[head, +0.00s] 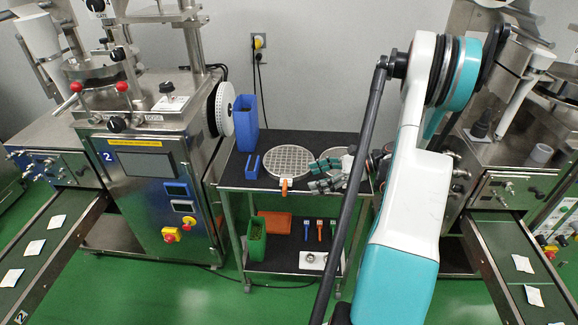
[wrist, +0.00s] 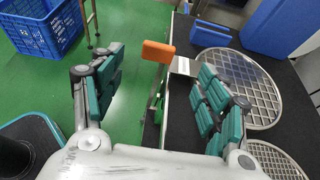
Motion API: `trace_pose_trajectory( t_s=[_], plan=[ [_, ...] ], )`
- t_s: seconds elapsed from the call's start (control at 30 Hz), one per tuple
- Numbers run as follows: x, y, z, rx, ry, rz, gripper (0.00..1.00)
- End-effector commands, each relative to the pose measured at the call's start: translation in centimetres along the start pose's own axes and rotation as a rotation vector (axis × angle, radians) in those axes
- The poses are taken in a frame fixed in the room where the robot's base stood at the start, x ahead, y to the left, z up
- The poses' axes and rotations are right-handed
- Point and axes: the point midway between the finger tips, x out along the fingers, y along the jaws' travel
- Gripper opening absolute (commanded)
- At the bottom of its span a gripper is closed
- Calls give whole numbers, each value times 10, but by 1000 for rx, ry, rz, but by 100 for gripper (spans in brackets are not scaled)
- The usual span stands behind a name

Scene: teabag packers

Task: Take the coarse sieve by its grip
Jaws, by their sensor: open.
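The coarse sieve (head: 288,161), a round frame with a wide grid mesh, lies flat on the black top shelf of the cart. Its orange grip (head: 284,185) sticks out over the cart's front edge. In the wrist view the sieve (wrist: 262,98) is at the right, and the orange grip (wrist: 157,51) shows between my fingers but farther out, with a pale tab joining it to the sieve. My gripper (wrist: 160,88) is open and empty, its green-padded fingers wide apart. In the head view my gripper (head: 347,172) is right of the grip, over the cart's right part.
A second sieve (wrist: 278,158), partly hidden by my gripper in the head view, lies right of the first. A tall blue bin (head: 246,112) and a small blue holder (head: 252,166) stand at the cart's left. Machines flank the cart; a blue crate (wrist: 40,27) sits on the floor.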

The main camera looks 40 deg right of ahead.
Motion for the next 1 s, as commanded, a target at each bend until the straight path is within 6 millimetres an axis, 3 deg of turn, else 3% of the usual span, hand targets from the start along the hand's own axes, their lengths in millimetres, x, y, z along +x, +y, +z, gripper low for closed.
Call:
trace_pose_trajectory(
  t_s=[0.1,0.47,0.73,1.0],
  plan=[
    [21,0,-1,-2,0,1,68],
    [46,0,0,0,-1,-1,68],
    [83,2,1,-1,-2,1,68],
    [89,1,3,1,-2,-2,68]
  ],
)
